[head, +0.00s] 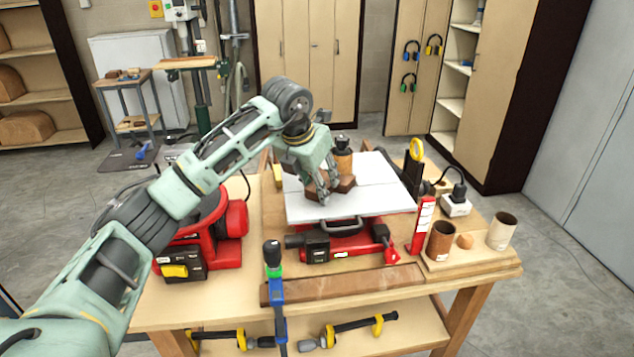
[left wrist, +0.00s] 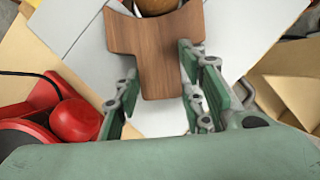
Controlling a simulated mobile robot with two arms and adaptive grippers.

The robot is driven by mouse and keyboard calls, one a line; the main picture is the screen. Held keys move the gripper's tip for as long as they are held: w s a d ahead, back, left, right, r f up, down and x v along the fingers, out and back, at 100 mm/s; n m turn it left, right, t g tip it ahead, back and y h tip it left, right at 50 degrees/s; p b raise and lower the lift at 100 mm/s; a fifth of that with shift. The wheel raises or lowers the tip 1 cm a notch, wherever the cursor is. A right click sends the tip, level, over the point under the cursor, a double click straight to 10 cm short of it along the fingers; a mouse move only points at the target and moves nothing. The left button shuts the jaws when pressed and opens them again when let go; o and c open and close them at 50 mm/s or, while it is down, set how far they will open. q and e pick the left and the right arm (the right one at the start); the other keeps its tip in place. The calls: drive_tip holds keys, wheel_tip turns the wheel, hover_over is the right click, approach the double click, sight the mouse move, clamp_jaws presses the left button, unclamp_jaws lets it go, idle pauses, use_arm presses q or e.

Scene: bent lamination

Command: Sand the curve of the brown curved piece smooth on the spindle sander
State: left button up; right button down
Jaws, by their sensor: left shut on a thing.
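The brown curved piece (head: 346,184) lies low over the white table of the spindle sander (head: 375,203). In the left wrist view its dark wood (left wrist: 150,40) has a concave curve at the top and a stem running down between my fingers. My left gripper (head: 322,195) is shut on this stem; its green fingers (left wrist: 162,95) stand on either side. The spindle (head: 343,160), a brown drum with a black top, stands just behind the piece. In the wrist view the drum (left wrist: 155,6) sits in the curve; whether they touch I cannot tell. My right gripper is not in view.
A red machine (head: 232,220) stands left of the sander. A blue clamp (head: 276,300) is at the bench's front edge. A tray at the right holds a brown sleeve (head: 440,241) and a pale sleeve (head: 502,231). A red-and-white upright block (head: 422,225) stands beside the sander.

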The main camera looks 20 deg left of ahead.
use_arm(q)
drive_tip(key=shift+s, duration=0.1)
drive_tip(key=shift+s+a+r+b, duration=0.1)
drive_tip(key=shift+s+r+b, duration=0.1)
drive_tip(key=shift+s, duration=0.6)
drive_tip(key=shift+s+a+r+b, duration=0.1)
drive_tip(key=shift+s+r+b, duration=0.15)
drive_tip(key=shift+s, duration=0.55)
drive_tip(key=shift+s+a+r+b, duration=0.1)
drive_tip(key=shift+s+r+b, duration=0.1)
drive_tip(key=shift+s, duration=0.6)
drive_tip(key=shift+f, duration=0.1)
